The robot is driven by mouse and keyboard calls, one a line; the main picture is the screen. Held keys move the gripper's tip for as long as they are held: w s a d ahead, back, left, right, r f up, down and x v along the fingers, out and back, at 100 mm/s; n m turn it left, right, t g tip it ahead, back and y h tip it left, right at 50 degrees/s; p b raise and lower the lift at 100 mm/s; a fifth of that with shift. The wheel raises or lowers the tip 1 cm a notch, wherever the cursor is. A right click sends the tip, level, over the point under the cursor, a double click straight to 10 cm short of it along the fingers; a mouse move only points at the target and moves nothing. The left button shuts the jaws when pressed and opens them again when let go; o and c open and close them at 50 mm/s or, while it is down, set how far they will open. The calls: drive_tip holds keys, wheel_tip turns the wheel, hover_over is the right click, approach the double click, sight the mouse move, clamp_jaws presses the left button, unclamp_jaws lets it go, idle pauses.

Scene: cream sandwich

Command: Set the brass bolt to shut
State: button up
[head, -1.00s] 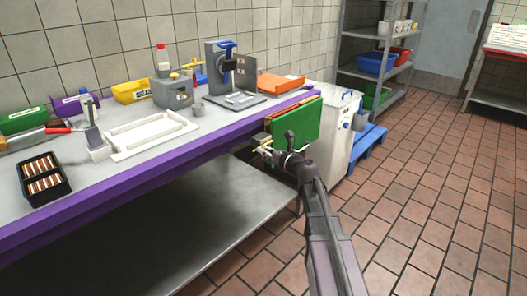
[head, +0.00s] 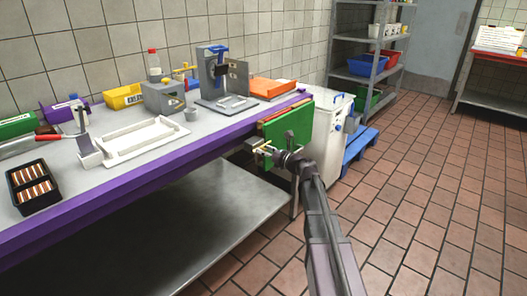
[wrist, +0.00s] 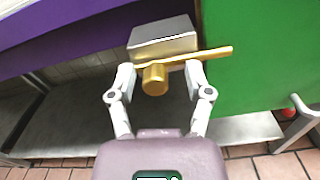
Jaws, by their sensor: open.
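The brass bolt (wrist: 208,54) shows in the wrist view as a gold bar lying across the front of a grey block (wrist: 165,36), with a round knob (wrist: 155,80) sticking out toward me. Its right end reaches over the edge of a green board (wrist: 262,60). My gripper (wrist: 155,82) is open, with one finger on each side of the knob. I cannot tell whether the fingers touch it. In the head view my gripper (head: 268,153) is at the bench's front edge beside the green board (head: 288,128), and the bolt is small there and partly hidden.
The purple-edged bench (head: 150,170) runs along the left, with a lower steel shelf (head: 200,225) under it. The tiled floor (head: 430,200) at right is clear.

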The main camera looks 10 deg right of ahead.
drive_tip(key=shift+s, duration=0.1)
drive_tip(key=v, duration=1.2)
idle(0.5)
drive_tip(key=s+a+f+n+g+h, duration=0.2)
drive_tip(key=s+a+f+n+g, duration=0.8)
drive_tip(key=n, duration=0.6)
drive_tip(key=s+f+n+g+h, duration=0.5)
drive_tip(key=s+f+n+h, duration=0.35)
drive_tip(key=s+n, duration=0.5)
wheel_tip(320, 180, up, 32)
drive_tip(key=w+n+p, duration=0.1)
drive_tip(key=w+p, duration=0.1)
drive_tip(key=p, duration=3)
drive_tip(key=shift+a+n, duration=0.35)
drive_tip(key=shift+a, duration=0.1)
